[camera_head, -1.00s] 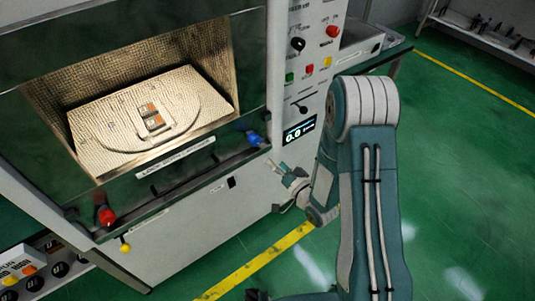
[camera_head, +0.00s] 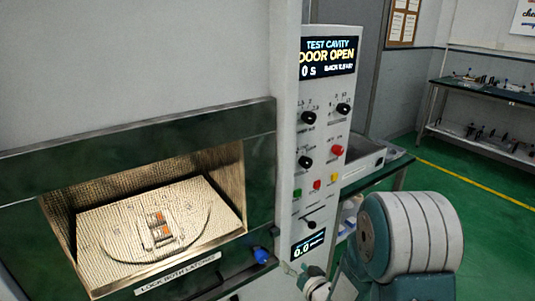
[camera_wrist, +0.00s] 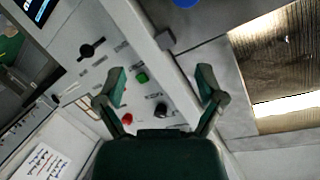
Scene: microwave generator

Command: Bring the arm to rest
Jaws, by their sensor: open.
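My gripper (camera_wrist: 160,92) is open and empty in the wrist view, its two green fingers spread in front of the machine's control panel (camera_wrist: 95,60). In the head view my gripper (camera_head: 303,272) shows only partly at the bottom, beside the blue knob (camera_head: 261,255). My arm fills the lower right of the head view, and its lower links are cut off by the frame edge. The lit cavity (camera_head: 75,210) is open and holds a tray (camera_head: 105,245) with a small block (camera_head: 160,228) with orange marks on it.
The control panel (camera_head: 325,120) carries knobs, buttons and a display (camera_head: 328,57) reading "DOOR OPEN". A shelf bench (camera_head: 490,95) is at the back right. Green floor (camera_head: 485,215) lies open on the right.

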